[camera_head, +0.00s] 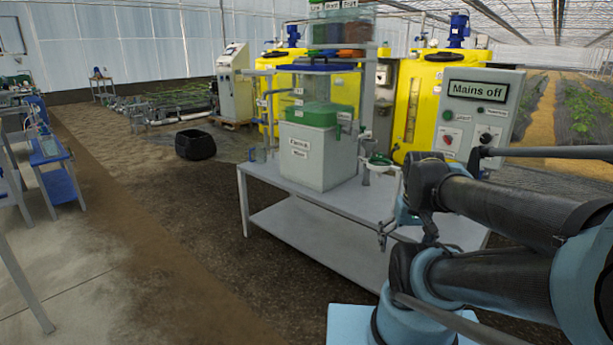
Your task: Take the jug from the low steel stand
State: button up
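A small clear vessel that may be the jug (258,153) stands at the left end of a grey steel stand (246,187), left of a large grey tank. It is too small to make out its handle. The stand has a top and a lower shelf; the part of the shelf that shows is bare. My dark and pale blue arm reaches in from the right, in front of the stand's right end. What may be my gripper (384,236) shows small near the stand's front right edge, well to the right of the vessel. Its fingers are not clear.
A grey tank (307,158) with a green band fills the stand's middle. A green-rimmed cup (380,160) is right of it. A "Mains off" panel (481,105) and yellow tanks (417,104) stand behind.

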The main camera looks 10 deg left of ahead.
aim_at(259, 155)
jog(key=u, duration=0.3)
jog(key=i, duration=0.5)
jog(key=u, duration=0.8)
jog(key=i, duration=1)
jog(key=u, duration=0.65)
jog(key=i, duration=1.65)
jog(key=z, duration=0.1)
